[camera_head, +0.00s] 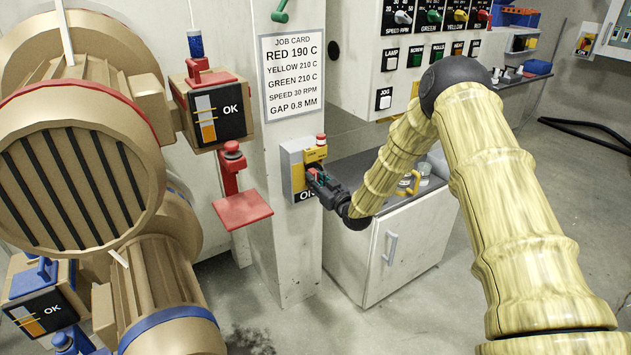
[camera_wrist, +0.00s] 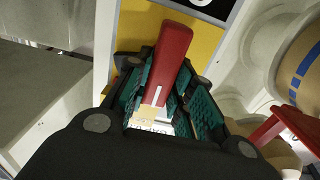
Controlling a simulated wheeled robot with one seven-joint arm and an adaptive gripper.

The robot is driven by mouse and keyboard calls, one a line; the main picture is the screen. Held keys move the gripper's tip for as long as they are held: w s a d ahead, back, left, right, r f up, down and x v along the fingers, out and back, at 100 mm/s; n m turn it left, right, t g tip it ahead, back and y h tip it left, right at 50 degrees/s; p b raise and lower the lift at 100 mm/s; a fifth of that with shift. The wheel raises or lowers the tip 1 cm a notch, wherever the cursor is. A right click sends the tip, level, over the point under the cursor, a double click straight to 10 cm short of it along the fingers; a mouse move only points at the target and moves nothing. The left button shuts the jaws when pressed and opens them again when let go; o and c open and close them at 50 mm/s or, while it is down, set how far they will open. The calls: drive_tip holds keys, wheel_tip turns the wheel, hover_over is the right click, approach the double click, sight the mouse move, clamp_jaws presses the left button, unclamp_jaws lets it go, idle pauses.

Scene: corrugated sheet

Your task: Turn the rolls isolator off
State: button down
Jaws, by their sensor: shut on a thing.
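The rolls isolator (camera_head: 292,176) is a grey box with a yellow plate, mounted on the white machine post, with a black label along its bottom edge. In the head view my gripper (camera_head: 318,180) is at the front of this box and hides most of its handle. In the wrist view the isolator's red handle (camera_wrist: 172,55) carries a white line and sits between the teal pads of my gripper (camera_wrist: 165,98), which is shut on it. The handle stands against the yellow plate (camera_wrist: 205,38). Part of the label lettering is hidden by the gripper.
A job card (camera_head: 292,75) is on the post above the isolator. A red shelf-like plate (camera_head: 242,208) juts out left of it. A white cabinet (camera_head: 400,240) stands to the right. Large rolls (camera_head: 80,170) fill the left, and a control panel (camera_head: 420,30) is above.

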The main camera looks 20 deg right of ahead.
drive_tip(key=n, duration=0.1)
drive_tip(key=n+b, duration=0.2)
drive_tip(key=shift+a+f+n, duration=0.2)
drive_tip(key=shift+a+n, duration=0.05)
drive_tip(key=shift+n, duration=0.05)
drive_tip(key=n+b, duration=0.2)
drive_tip(key=n, duration=0.1)
drive_tip(key=n+b, duration=0.1)
drive_tip(key=shift+s+a+f+n, duration=0.1)
drive_tip(key=shift+a+f+n, duration=0.05)
drive_tip(key=shift+a+n, duration=0.15)
drive_tip(key=n+b, duration=0.2)
drive_tip(key=n, duration=0.1)
drive_tip(key=n+b, duration=0.2)
drive_tip(key=shift+s+a+f, duration=0.1)
drive_tip(key=shift+f, duration=0.15)
drive_tip(key=shift+f+n+b, duration=0.1)
drive_tip(key=shift+n+b, duration=1.4)
drive_tip(key=shift+n, duration=0.6)
drive_tip(key=c, duration=1.2)
unclamp_jaws()
drive_tip(key=shift+c, duration=0.2)
drive_tip(key=shift+s, duration=0.1)
